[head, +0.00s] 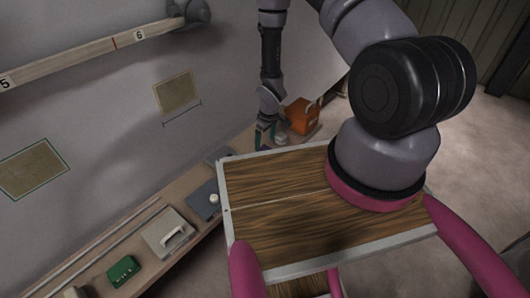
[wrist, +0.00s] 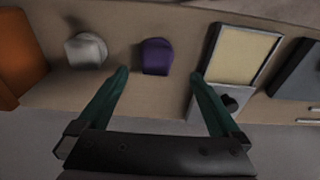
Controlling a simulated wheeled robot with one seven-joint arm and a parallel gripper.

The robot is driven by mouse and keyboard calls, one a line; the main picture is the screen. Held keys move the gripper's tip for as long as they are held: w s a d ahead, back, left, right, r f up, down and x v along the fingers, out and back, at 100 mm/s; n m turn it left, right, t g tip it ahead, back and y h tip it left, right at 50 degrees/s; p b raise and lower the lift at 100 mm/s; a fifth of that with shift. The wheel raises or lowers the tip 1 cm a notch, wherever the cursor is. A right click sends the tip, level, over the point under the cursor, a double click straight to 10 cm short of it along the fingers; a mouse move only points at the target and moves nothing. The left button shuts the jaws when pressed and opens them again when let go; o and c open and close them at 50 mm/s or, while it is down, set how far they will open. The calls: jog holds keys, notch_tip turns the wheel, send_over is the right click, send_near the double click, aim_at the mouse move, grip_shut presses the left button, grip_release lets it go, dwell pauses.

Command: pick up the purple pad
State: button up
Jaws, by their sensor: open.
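The purple pad (wrist: 156,57) is a small, rounded block lying on the tan shelf, in the upper middle of the wrist view. My gripper (wrist: 160,75) is open, its two teal fingers apart, with the tips a little nearer the bottom of the picture than the pad. The pad appears between the lines of the two fingers, and nothing is held. In the head view my gripper (head: 265,134) reaches down to the shelf along the wall. I cannot make out the pad there; the gripper seems to hide it.
A whitish rounded object (wrist: 87,50) and an orange box (wrist: 18,62) stand left of the pad. A framed cream panel (wrist: 242,52) and a dark knob (wrist: 232,101) lie close to the right finger.

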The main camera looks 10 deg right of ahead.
aim_at(265, 148)
jog(key=shift+w+f, duration=0.2)
jog(key=shift+f, duration=1.4)
jog(key=shift+w+f, duration=0.2)
jog(key=shift+f, duration=1.35)
jog(key=c, duration=1.4)
jog(key=shift+r, duration=5.05)
